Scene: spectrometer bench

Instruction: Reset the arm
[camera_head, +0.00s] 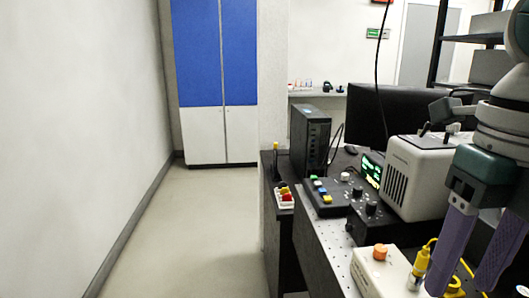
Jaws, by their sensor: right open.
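My right arm comes in at the right edge of the head view. My right gripper (461,272) points down, with two long purple fingers spread apart. It is empty as far as I can see, and its fingertips reach the bottom of the picture. I cannot tell whether the fingers touch anything. My left gripper is not in view.
A beige instrument (414,180), a black control box with coloured buttons (327,196), a black computer tower (310,142) and a monitor (366,117) stand on the bench. A black cable hangs above. The floor (195,230) on the left is clear up to the blue-and-white cabinet (214,80).

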